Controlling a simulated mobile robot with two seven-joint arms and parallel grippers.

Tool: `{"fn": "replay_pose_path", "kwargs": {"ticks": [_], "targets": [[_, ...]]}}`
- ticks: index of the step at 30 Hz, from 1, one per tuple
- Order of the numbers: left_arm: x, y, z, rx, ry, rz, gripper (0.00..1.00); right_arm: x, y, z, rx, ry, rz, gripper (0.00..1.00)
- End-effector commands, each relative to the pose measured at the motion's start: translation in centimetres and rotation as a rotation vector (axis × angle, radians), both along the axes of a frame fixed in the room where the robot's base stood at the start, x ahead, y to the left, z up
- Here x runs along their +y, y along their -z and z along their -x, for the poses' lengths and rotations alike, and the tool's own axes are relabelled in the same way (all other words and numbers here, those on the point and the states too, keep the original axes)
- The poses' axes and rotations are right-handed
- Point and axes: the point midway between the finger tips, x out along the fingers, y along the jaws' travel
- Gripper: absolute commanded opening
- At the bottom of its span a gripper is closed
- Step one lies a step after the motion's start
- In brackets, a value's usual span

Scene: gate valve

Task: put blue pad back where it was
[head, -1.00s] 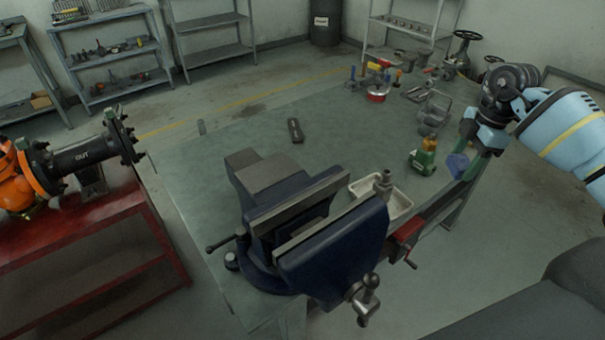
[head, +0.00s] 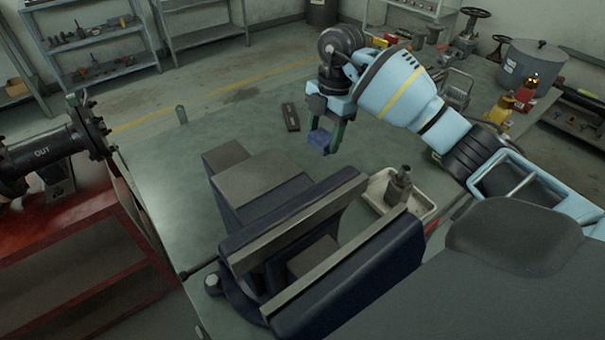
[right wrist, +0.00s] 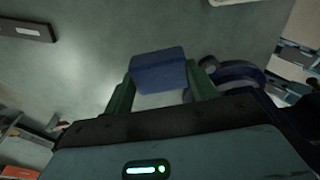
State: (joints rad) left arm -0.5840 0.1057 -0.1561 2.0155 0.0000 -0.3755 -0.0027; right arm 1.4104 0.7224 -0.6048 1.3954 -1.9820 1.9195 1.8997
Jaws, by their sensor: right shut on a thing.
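The blue pad (head: 319,138) is a small blue block held between the green fingers of my right gripper (head: 327,139). In the right wrist view the pad (right wrist: 159,71) sits between the two fingertips of the gripper (right wrist: 160,84). The gripper points down above the green-grey bench top (head: 200,165), behind the large dark blue vise. The gap between pad and bench cannot be told exactly. My left gripper does not show in any view.
The vise (head: 300,240) stands at the bench's front with its jaws apart. A white tray (head: 432,207) with a metal part lies right of it. A dark flat bar (head: 290,117) lies behind the pad. A red stand (head: 80,240) bears a flanged pipe (head: 50,155) at the left.

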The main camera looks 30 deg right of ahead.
Motion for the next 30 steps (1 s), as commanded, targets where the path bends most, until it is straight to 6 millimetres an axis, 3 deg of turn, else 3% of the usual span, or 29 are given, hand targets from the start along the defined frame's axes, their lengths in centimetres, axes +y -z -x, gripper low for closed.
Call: {"fn": "replay_pose_path", "kwargs": {"ticks": [8, 18, 30], "targets": [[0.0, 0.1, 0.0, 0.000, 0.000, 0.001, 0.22, 0.6, 0.1, -0.3, 0.000, -0.013, 0.000, 0.36], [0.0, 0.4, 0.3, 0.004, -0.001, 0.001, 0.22, 0.6, 5.3, -0.2, 0.002, -0.011, -0.001, 0.36], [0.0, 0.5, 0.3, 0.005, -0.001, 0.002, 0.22, 0.6, 7.1, -0.2, 0.001, -0.012, -0.001, 0.36]]}}
